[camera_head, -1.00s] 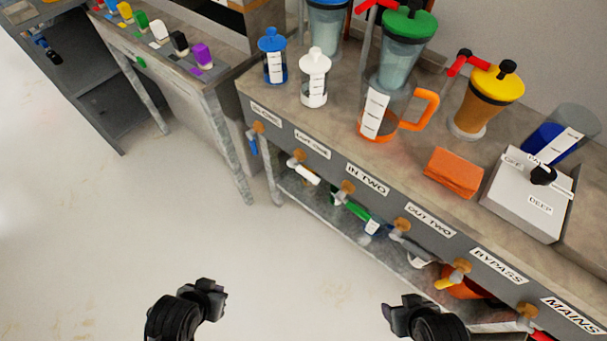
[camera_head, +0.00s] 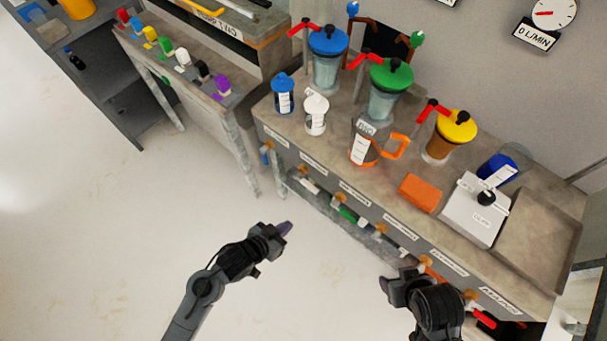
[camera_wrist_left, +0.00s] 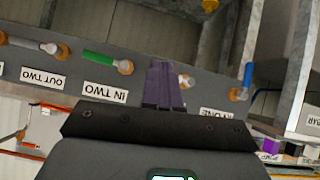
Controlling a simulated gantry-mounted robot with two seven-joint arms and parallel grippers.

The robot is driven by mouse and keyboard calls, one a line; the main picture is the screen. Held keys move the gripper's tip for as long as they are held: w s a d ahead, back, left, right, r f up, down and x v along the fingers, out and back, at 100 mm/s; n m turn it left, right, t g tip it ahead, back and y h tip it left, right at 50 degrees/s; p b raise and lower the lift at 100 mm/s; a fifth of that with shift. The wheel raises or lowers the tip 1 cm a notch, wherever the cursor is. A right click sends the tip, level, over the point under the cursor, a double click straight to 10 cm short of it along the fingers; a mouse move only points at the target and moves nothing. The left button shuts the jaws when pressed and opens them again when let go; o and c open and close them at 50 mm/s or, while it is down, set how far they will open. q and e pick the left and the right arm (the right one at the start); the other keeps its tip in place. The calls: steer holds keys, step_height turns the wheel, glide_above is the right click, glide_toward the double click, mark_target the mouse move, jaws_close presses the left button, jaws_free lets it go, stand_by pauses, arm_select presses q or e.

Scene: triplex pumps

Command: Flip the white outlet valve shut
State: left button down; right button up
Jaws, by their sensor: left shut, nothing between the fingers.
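The white outlet valve (camera_head: 309,185) is on the bench's front edge in the head view, its handle running down and right from a brass fitting. In the left wrist view part of this white valve (camera_wrist_left: 184,81) shows just right of my fingers, which hide most of it. My left gripper (camera_head: 286,228) is shut with nothing in it, reaching toward the valve row from the lower left. Its purple fingers (camera_wrist_left: 163,85) also show in the left wrist view; whether they touch the valve I cannot tell. My right gripper (camera_head: 388,288) is by the bench front; its jaw state is unclear.
A green-handled valve (camera_head: 347,214) and a blue-handled valve (camera_head: 265,157) flank the white one. The blue handle (camera_wrist_left: 247,78) hangs beside a metal leg (camera_wrist_left: 292,88) in the wrist view. Pump jars crowd the bench top. The floor (camera_head: 120,240) left is clear.

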arm_select(q)
steer(key=w+r+p, duration=0.5)
steer(key=r+p, duration=0.1)
steer(key=r, duration=0.5)
steer(key=shift+a+m+t, duration=0.15)
steer(key=shift+m+t, duration=0.15)
steer(key=shift+m, duration=0.1)
arm_select(e)
step_height(320, 180, up, 8)
steer(key=shift+a, duration=0.15)
arm_select(q)
steer(key=b, duration=0.4)
glide_toward(310, 186)
steer(key=w+d, duration=0.3)
steer(key=w, duration=0.1)
steer(key=f, duration=0.3)
steer(key=shift+w+d, duration=0.25)
steer(key=shift+d, duration=0.05)
arm_select(e)
step_height(310, 186, down, 5)
steer(key=shift+r, duration=0.2)
steer(key=shift+r, duration=0.1)
